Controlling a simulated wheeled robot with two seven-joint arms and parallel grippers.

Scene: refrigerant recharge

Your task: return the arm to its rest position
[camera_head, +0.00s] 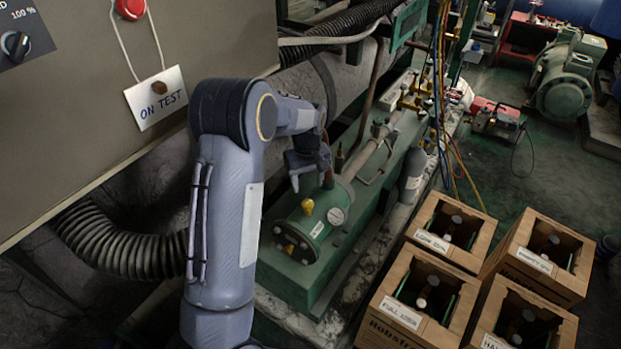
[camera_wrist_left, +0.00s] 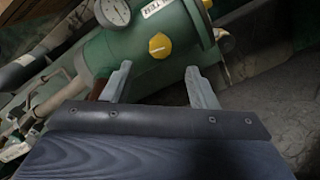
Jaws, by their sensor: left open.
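My left arm comes up from the bottom of the head view and bends toward the green cylinder unit (camera_head: 318,222). My left gripper (camera_head: 308,172) is above and behind the near end of that unit, partly hidden by its own wrist. In the left wrist view the left gripper (camera_wrist_left: 155,85) has its two fingers apart with nothing between them. The yellow knob (camera_head: 307,206) also shows in the head view, just below the gripper. My right gripper is not in view.
A grey panel (camera_head: 90,120) with an "ON TEST" tag (camera_head: 156,97) stands close on the left. A ribbed hose (camera_head: 125,240) runs below it. A pressure gauge (camera_wrist_left: 112,12) sits on the cylinder.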

